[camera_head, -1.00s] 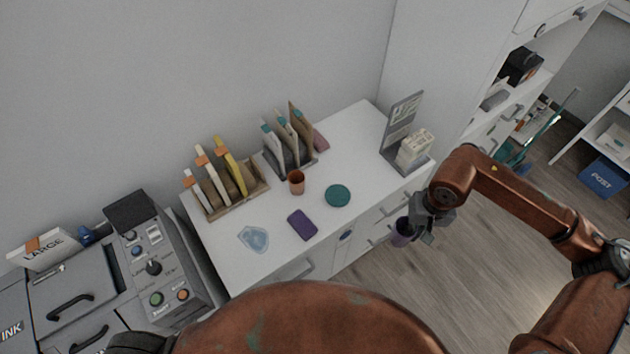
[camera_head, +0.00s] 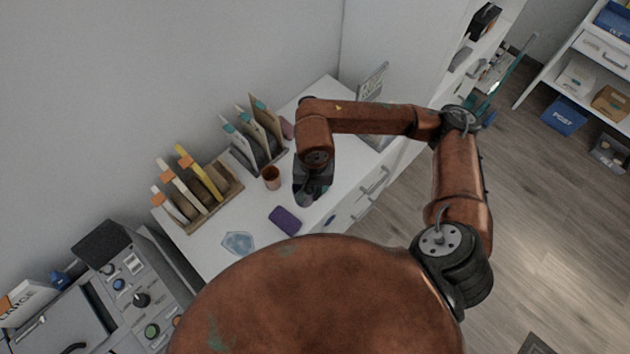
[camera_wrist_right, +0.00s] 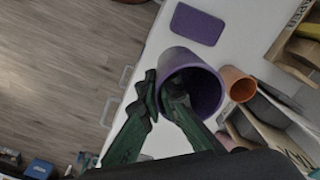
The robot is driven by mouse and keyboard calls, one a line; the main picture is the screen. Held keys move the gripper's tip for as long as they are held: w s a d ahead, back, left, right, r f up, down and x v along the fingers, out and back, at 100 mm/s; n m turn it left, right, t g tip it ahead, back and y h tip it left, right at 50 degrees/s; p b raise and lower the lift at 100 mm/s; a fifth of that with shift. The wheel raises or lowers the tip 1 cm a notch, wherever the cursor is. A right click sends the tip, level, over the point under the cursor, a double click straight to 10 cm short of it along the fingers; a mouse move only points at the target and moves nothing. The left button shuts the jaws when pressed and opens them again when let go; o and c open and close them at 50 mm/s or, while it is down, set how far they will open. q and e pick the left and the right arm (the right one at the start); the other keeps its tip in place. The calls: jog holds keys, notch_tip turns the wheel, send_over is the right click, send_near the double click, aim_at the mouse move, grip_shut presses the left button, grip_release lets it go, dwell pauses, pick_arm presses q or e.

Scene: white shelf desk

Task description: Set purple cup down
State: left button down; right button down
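The purple cup (camera_wrist_right: 207,88) shows in the right wrist view with its open mouth toward the camera. My right gripper (camera_wrist_right: 163,88) has one dark green finger inside the cup and the other outside, with the cup's wall between them. In the head view my right gripper (camera_head: 312,192) is over the white desktop (camera_head: 222,216), right of the orange cup and the purple pad. There the gripper largely hides the cup and the round teal coaster seen earlier. I cannot tell whether the cup touches anything below. My left gripper is out of view.
An orange cup (camera_head: 271,178) stands close by, left of the gripper. A purple pad (camera_head: 285,220) and a light blue coaster (camera_head: 238,243) lie toward the front. File holders (camera_head: 200,200) line the back. The desk's front edge is near.

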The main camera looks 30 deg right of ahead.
jog(key=w+d+f+m, duration=0.1)
jog(key=w+d+f, duration=0.1)
jog(key=f, duration=0.1)
jog(key=w+d+f+m, duration=0.1)
jog(key=w+d+f, duration=0.1)
jog(key=w, duration=0.1)
jog(key=w+d+f, duration=0.2)
jog(key=d+f, duration=0.1)
jog(key=shift+w+f+m, duration=0.25)
jog(key=shift+f+m, duration=0.05)
jog(key=shift+m, duration=0.1)
jog(key=shift+w+d+f, duration=0.2)
jog(key=shift+w+f, duration=0.05)
jog(key=shift+f, duration=0.1)
jog(key=shift+w+d+f, duration=0.1)
jog(key=shift+f, duration=0.85)
jog(key=shift+w+d+f, duration=0.1)
jog(key=shift+f, duration=0.8)
jog(key=shift+f, duration=0.2)
jog(key=c, duration=2.2)
grip_release()
jog(key=shift+r, duration=0.1)
jog(key=shift+o, duration=0.2)
